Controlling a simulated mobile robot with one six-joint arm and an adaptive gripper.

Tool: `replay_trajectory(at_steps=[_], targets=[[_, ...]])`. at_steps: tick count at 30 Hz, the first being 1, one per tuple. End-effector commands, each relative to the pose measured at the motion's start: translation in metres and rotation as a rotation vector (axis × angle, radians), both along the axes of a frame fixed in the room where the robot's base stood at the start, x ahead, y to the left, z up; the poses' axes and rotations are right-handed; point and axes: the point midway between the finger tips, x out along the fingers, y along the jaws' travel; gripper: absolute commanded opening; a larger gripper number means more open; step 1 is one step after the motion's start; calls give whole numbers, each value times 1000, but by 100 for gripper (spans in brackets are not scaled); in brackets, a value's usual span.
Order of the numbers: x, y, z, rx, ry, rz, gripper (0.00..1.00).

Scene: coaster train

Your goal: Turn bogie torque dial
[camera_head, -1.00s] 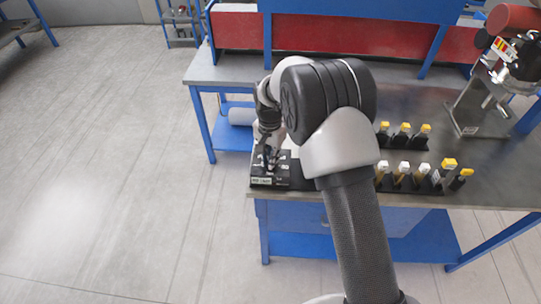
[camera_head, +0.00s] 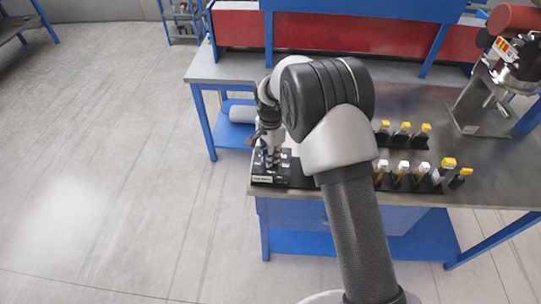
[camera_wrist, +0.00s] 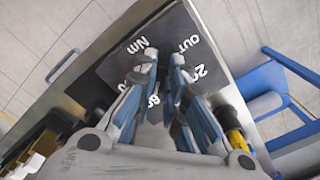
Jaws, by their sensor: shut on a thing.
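The dial panel (camera_wrist: 190,25) is a black plate at the bench's front left corner, with white markings reading "Nm", "OUT" and "20" in the wrist view. It also shows in the head view as a dark block (camera_head: 270,180) with a pale front label. My gripper (camera_wrist: 163,68) points down at the middle of the panel, its blue-grey fingers shut on the torque dial. The fingers hide most of the dial, so its pointer and setting cannot be read. In the head view my gripper (camera_head: 270,158) is directly over the block.
Several yellow-topped and white-topped tools (camera_head: 403,172) stand in racks on the bench, right of my arm. A metal stand (camera_head: 475,110) holds a machine at the far right. Open floor (camera_head: 100,160) lies left of the bench (camera_head: 225,70).

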Motion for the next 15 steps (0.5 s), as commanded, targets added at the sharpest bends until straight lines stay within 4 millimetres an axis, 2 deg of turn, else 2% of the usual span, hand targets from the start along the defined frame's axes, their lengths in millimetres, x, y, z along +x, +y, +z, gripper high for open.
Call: replay_trajectory(at_steps=[5, 6, 15], targets=[[1, 0, 1, 0, -4, 1, 0], [1, 0, 1, 0, -4, 1, 13], [0, 0, 0, 0, -1, 1, 32]])
